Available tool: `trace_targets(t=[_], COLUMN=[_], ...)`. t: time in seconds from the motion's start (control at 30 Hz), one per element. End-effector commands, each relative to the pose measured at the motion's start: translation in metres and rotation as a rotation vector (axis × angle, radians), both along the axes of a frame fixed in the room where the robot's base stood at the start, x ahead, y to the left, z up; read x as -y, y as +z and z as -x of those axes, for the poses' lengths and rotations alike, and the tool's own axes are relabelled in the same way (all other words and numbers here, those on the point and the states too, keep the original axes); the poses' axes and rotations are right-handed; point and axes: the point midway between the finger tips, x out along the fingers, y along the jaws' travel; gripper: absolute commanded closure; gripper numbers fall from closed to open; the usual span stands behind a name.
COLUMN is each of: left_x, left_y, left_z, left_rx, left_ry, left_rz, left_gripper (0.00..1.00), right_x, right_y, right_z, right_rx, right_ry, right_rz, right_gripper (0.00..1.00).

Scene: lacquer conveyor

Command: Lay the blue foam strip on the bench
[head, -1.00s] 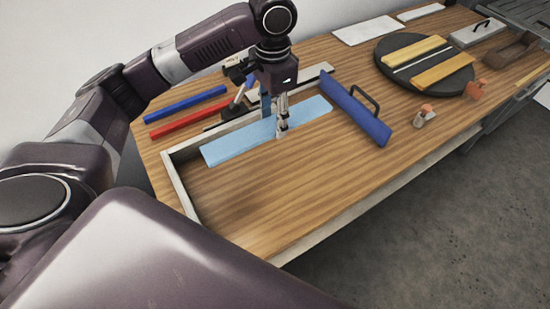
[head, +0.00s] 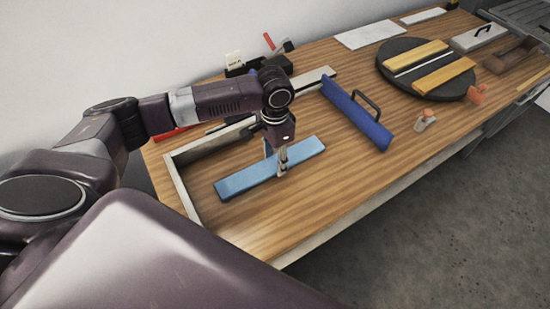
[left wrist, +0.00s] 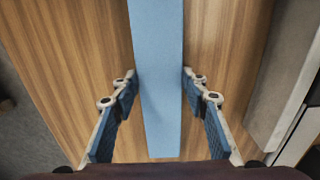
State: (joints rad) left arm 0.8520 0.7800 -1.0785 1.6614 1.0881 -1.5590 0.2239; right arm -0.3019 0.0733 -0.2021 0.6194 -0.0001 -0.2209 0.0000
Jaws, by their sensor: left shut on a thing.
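The blue foam strip (head: 240,181) is a long light-blue bar in the head view, lying level over the wooden bench top (head: 330,195). My left gripper (head: 282,168) comes down on its middle and is shut on it. In the left wrist view the strip (left wrist: 160,90) runs between the two blue-padded fingers of the left gripper (left wrist: 160,95). I cannot tell whether the strip's underside touches the bench. My right gripper is not in view.
A pale L-shaped fence (head: 178,180) edges the bench's left corner. A dark blue bar with a handle (head: 360,115) lies to the right of the strip. A round black turntable (head: 398,74) with yellow strips stands farther right. Bare wood lies in front.

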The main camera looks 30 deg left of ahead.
Motion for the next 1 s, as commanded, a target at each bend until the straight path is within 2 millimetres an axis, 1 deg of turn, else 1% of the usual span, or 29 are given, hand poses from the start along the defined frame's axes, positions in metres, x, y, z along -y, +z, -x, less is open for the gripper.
trace_targets(t=[0.27, 0.3, 0.43, 0.77, 0.87, 0.97, 1.0], left_x=[0.0, 0.0, 0.0, 0.0, -0.001, -0.001, 0.0], left_y=[-0.002, -0.002, -0.002, 0.0, 0.01, 0.027, 0.035], left_z=[0.0, 0.0, 0.0, 0.0, -0.001, -0.001, -0.002], left_rx=[-0.001, 0.0, 0.0, 0.001, 0.003, 0.004, 0.004], left_ry=[0.0, 0.0, 0.0, 0.0, 0.001, 0.0, 0.0], left_rz=[0.0, 0.0, 0.0, 0.0, -0.001, 0.0, 0.0], left_gripper=[0.71, 0.57, 0.42, 0.41, 0.41, 0.41, 0.41], right_x=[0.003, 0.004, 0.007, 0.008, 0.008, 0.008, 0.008], right_y=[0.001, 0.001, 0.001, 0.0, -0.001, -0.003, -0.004], right_z=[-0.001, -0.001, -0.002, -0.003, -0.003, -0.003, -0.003], right_rx=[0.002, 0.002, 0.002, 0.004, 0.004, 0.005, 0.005], right_ry=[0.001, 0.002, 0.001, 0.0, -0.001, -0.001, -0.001], right_rz=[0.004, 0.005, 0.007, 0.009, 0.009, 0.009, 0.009], right_gripper=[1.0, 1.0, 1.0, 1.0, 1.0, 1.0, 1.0])
